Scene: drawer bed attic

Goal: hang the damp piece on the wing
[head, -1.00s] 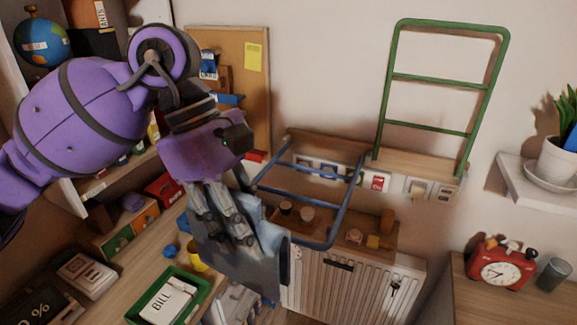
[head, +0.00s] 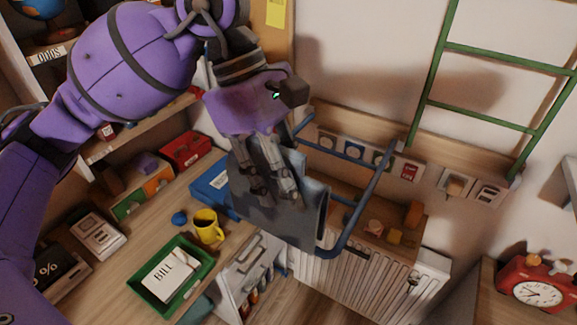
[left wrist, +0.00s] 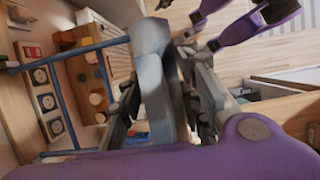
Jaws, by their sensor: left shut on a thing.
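My left gripper (head: 272,190) is shut on a grey-blue cloth (head: 290,228), which hangs below its fingers. The cloth also shows in the left wrist view (left wrist: 154,85), between the fingers. The wing's bars show left of the cloth in the left wrist view (left wrist: 75,55). A green wing (head: 432,80) stands folded up against the wall.
A ribbed white radiator (head: 345,285) with a wooden shelf stands under the blue wing. The desk at left holds a yellow mug (head: 207,226), a green tray (head: 150,295) and a blue box (head: 212,190). A red clock (head: 535,288) stands at right.

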